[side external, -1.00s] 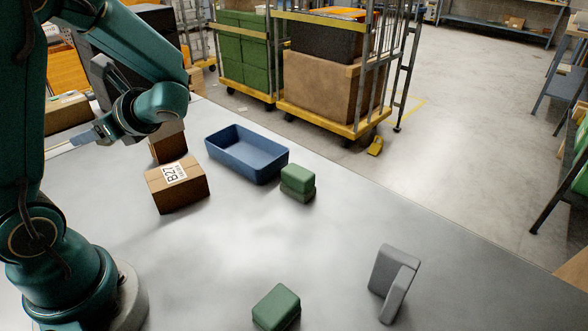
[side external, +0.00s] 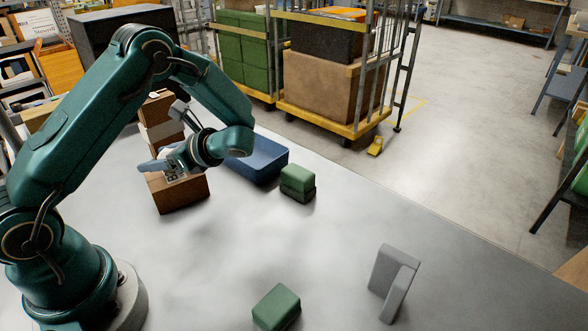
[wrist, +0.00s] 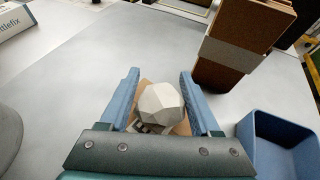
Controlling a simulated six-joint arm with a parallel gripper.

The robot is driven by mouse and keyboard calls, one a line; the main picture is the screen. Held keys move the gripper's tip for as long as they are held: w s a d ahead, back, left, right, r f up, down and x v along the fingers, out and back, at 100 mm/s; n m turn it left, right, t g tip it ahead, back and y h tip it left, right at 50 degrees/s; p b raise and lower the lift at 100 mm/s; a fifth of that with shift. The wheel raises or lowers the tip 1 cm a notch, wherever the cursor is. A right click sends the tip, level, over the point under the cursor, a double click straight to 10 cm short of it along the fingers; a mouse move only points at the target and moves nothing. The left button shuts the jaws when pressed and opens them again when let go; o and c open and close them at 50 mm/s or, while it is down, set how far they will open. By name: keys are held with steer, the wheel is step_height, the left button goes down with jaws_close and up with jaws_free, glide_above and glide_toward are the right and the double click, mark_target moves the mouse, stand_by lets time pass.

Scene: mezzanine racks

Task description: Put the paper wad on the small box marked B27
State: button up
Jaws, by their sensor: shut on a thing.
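The pale, faceted paper wad (wrist: 160,102) sits between the two blue fingers of my gripper (wrist: 160,100) in the wrist view. The gripper is shut on it. In the side view my gripper (side external: 160,163) is over the small brown box marked B27 (side external: 182,197), which stands on the table. The gripper partly covers the box's white label. In the wrist view the box (wrist: 181,128) shows behind and below the wad, mostly hidden by it. I cannot tell whether the wad touches the box top.
A tall brown carton with a grey band (wrist: 245,42) stands close behind the box. A blue open tray (side external: 262,166) is to its right. Green blocks (side external: 297,180) and a grey angled piece (side external: 393,281) lie farther right. The middle of the table is clear.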

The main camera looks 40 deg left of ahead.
steer(key=shift+f, duration=0.3)
steer(key=o, duration=1.3)
steer(key=shift+r, duration=0.2)
steer(key=v, duration=1.1)
steer(key=s+d+r+n+t+h, duration=0.2)
steer(key=s+d+n+t+h, duration=0.3)
steer(key=d+n+h, duration=0.1)
steer(key=s+d+r+n+t+h, duration=0.3)
steer(key=s+d+n+t+h, duration=0.2)
steer(key=d+n+h, duration=0.1)
steer(key=shift+d+r+n+t, duration=0.15)
steer(key=shift+r+n+t, duration=0.15)
steer(key=shift+n, duration=0.4)
